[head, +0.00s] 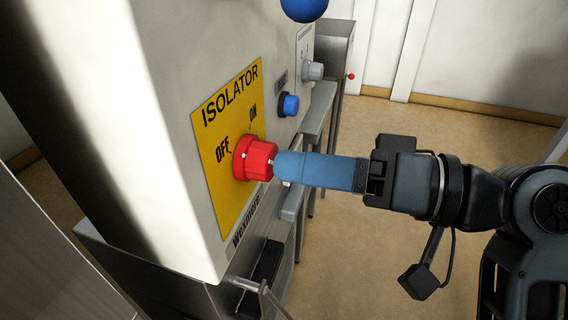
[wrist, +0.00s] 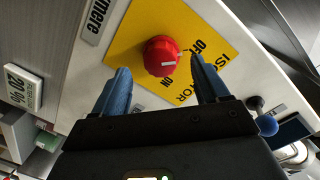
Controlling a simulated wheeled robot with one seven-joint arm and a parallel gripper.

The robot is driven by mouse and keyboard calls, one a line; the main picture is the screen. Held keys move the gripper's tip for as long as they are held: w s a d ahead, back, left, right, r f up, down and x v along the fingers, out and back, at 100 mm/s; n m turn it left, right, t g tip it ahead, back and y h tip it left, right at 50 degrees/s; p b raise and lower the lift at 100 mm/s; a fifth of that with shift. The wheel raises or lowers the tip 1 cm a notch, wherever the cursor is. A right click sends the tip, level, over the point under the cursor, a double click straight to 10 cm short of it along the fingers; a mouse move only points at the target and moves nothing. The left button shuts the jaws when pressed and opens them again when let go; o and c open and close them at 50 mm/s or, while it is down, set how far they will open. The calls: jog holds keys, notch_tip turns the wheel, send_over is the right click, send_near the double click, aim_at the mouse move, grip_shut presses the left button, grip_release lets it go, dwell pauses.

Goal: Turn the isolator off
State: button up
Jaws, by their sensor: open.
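The isolator is a red rotary knob (head: 252,158) on a yellow plate (head: 225,112) marked ISOLATOR, OFF and ON, fixed to the upright cabinet face. The knob also shows in the wrist view (wrist: 161,56), with a short white line on its face. Contact cannot be made out.
A blue button (head: 289,105) and a grey knob (head: 312,71) sit farther along the same panel. A blue ball (head: 304,8) shows above them. Below the plate is a metal bar handle (head: 256,287). The floor (head: 365,170) behind my gripper is open.

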jog(key=v, duration=0.4)
jog(key=shift+f, duration=0.15)
jog(key=s+d+f+m+t+h+p, duration=0.1)
jog(key=s+d+f+m+t+h, duration=0.4)
jog(key=f, duration=0.4)
jog(key=s+d+f+m+t+h+p, duration=0.1)
jog(key=s+d+f+m+t+h, duration=0.1)
jog(key=d+f+m+h, duration=0.35)
jog(key=s+d+n+t+h+p, duration=0.1)
jog(key=s+n+h, duration=0.1)
jog(key=s, duration=0.8)
jog(key=s+d+r+n+t+h+p, duration=0.1)
jog(key=s+d+n+h, duration=0.1)
jog(key=s, duration=0.8)
jog(key=shift+s+r+n+h, duration=0.25)
jog(key=shift+n+h, duration=0.4)
jog(key=shift+h, duration=0.2)
